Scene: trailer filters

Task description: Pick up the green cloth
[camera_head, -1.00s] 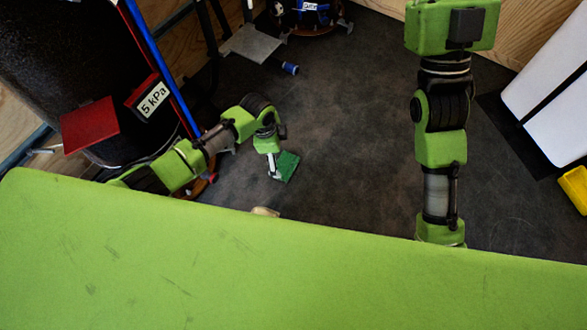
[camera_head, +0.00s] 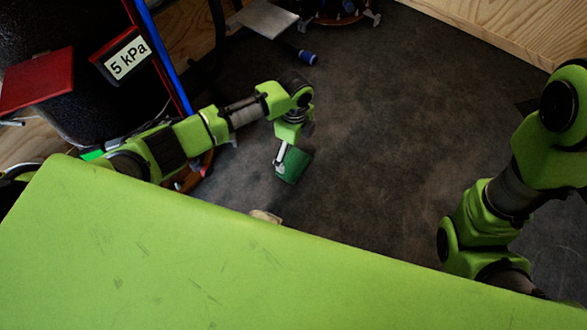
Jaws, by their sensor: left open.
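A dark green piece (camera_head: 293,165), which looks like the green cloth, shows at the end of my left arm above the dark floor. My left gripper (camera_head: 281,163) points down beside it, with a pale finger along its left side. The gripper is open. The piece overlaps the gripper in the picture, and I cannot tell whether it lies between the fingers or behind them. My right arm rises at the right edge, and its gripper is out of view.
A sign reading "5 kPa" (camera_head: 128,58) and a red panel (camera_head: 36,80) are at the upper left, near a blue pole (camera_head: 163,55). A blue-ended object (camera_head: 307,57) lies at the top. The middle of the dark floor (camera_head: 390,130) is clear.

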